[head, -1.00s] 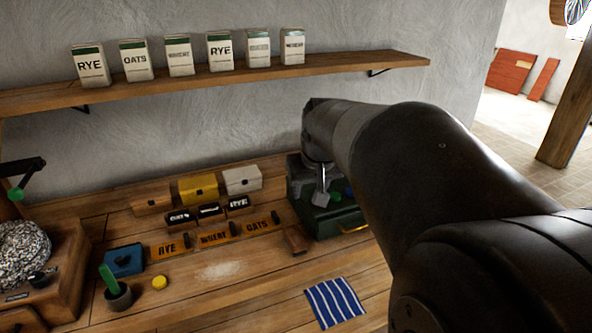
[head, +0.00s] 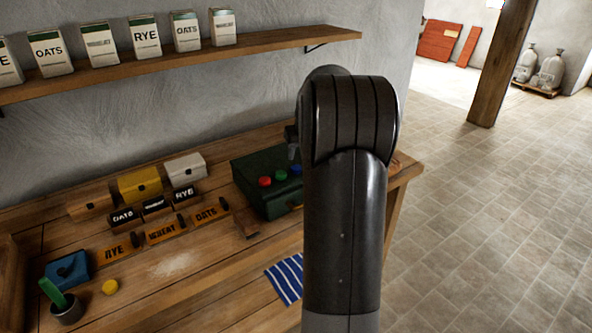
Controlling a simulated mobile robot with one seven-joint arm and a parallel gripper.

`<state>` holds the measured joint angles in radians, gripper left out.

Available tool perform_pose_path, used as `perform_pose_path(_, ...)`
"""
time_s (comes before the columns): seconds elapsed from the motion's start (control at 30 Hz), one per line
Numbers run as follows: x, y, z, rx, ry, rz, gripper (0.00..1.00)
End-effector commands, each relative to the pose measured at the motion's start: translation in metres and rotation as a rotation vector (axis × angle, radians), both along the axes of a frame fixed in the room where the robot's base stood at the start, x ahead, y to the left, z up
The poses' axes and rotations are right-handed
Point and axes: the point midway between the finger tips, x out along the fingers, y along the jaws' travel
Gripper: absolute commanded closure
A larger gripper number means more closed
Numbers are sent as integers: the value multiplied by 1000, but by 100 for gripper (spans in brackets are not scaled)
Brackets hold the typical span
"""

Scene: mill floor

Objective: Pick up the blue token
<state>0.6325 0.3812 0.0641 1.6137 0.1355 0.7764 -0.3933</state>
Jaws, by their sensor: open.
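The blue token (head: 296,169) lies on top of the dark green box (head: 250,171), close to the left edge of my arm. A green token (head: 281,175) and a red token (head: 265,181) lie in a row to its left. My gripper (head: 292,150) shows only in part, above and just behind the blue token in the picture, apart from the tokens and open. The rest of it is hidden behind my arm, which also covers the right part of the green box.
Left of the box stand small wooden, yellow and white boxes (head: 185,167) and labelled wooden blocks (head: 162,232). A striped blue cloth (head: 284,279) lies in front. A shelf (head: 260,41) with labelled packets runs above. Open tiled floor (head: 480,220) lies right.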

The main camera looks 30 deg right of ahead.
Motion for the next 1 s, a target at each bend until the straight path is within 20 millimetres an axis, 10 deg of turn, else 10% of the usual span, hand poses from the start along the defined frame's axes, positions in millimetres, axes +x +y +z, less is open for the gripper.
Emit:
perform_pose_path(0.6,32,-10,-68,2,3,2,56)
perform_pose_path(1.0,35,-11,-74,0,0,0,65)
